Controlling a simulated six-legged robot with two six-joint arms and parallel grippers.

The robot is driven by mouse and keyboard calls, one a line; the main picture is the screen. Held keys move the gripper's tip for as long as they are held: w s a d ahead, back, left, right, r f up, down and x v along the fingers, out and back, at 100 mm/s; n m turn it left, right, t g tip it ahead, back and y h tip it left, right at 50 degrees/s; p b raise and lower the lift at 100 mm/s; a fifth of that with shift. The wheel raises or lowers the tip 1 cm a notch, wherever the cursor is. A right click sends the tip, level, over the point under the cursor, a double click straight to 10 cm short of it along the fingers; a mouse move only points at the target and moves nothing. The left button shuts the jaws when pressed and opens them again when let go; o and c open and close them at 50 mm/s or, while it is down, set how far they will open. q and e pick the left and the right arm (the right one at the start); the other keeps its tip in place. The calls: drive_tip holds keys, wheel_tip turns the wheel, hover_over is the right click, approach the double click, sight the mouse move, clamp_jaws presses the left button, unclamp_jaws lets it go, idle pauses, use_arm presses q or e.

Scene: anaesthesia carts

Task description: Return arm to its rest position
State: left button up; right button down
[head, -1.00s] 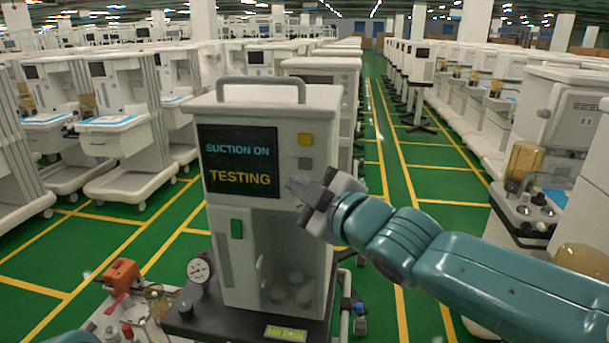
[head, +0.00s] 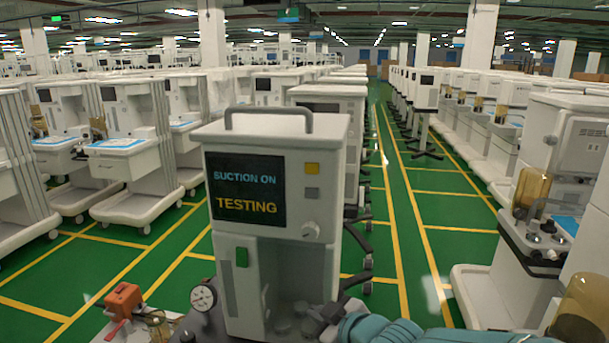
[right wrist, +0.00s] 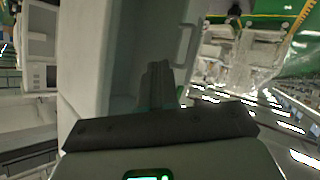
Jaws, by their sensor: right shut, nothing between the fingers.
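My right arm (head: 385,328) in teal is low at the bottom of the head view. Its gripper (head: 318,318) is in front of the lower right part of the white suction machine (head: 333,150); it is shut and empty. In the right wrist view the shut fingers (right wrist: 157,82) point at the machine's pale casing (right wrist: 95,50). I cannot tell if they touch it. The machine's screen (head: 245,190) reads "SUCTION ON" and "TESTING". My left gripper is out of view.
A pressure gauge (head: 203,298) and an orange device (head: 123,300) stand at the lower left. White carts (head: 130,160) line the left, and more machines (head: 560,150) with amber canisters line the right. A green floor aisle (head: 400,200) with yellow lines runs between.

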drive_tip(key=s+d+f+m+g+h, duration=0.1)
drive_tip(key=s+d+f+m+g, duration=0.2)
drive_tip(key=f, duration=0.6)
drive_tip(key=s+d+f+m+g+h, duration=0.1)
drive_tip(key=s+f+m, duration=0.1)
drive_tip(key=s+f, duration=0.5)
drive_tip(key=s+d+f+m+g+h, duration=0.1)
drive_tip(key=s+d+f+m+g, duration=0.15)
drive_tip(key=f, duration=0.75)
drive_tip(key=s+d+f+m+g, duration=0.1)
drive_tip(key=s+f+m+g, duration=0.1)
drive_tip(key=s, duration=0.7)
drive_tip(key=s+d+f+m+g, duration=0.1)
drive_tip(key=s+f+m, duration=0.3)
drive_tip(key=s+f, duration=0.3)
drive_tip(key=shift+s+d+f+g, duration=0.2)
drive_tip(key=shift+s+d+g, duration=0.15)
drive_tip(key=shift+s, duration=0.5)
idle(0.4)
